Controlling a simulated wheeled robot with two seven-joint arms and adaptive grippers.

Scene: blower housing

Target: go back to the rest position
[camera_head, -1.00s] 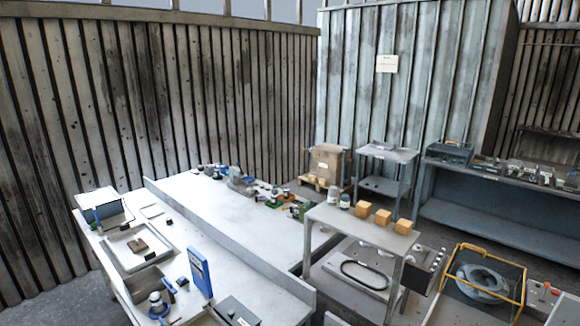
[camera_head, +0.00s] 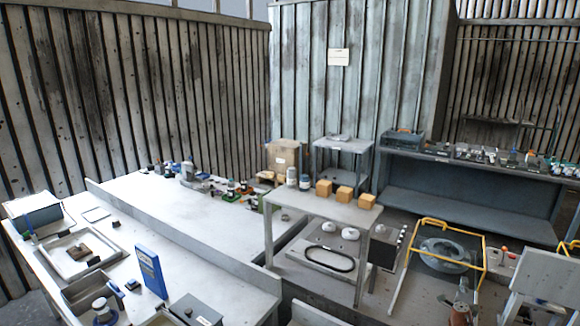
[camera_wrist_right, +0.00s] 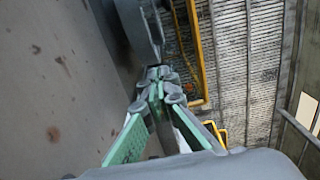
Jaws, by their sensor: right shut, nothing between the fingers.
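My right gripper (camera_wrist_right: 158,78) shows in the right wrist view. Its green-sided fingers come together at the tips, and nothing is between them. Beyond the fingertips are a dark grey round-edged part and a yellow bar (camera_wrist_right: 190,50). I cannot tell from this view how far these are from the tips. My left gripper does not show in either view.
A yellow-framed carrier (camera_head: 483,262) with a grey round housing (camera_head: 443,252) stands at the right. Left of it is a grey table (camera_head: 330,206) with several small boxes. A long white bench (camera_head: 150,205) runs along the left. A blue-grey shelf bench (camera_head: 455,202) stands behind.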

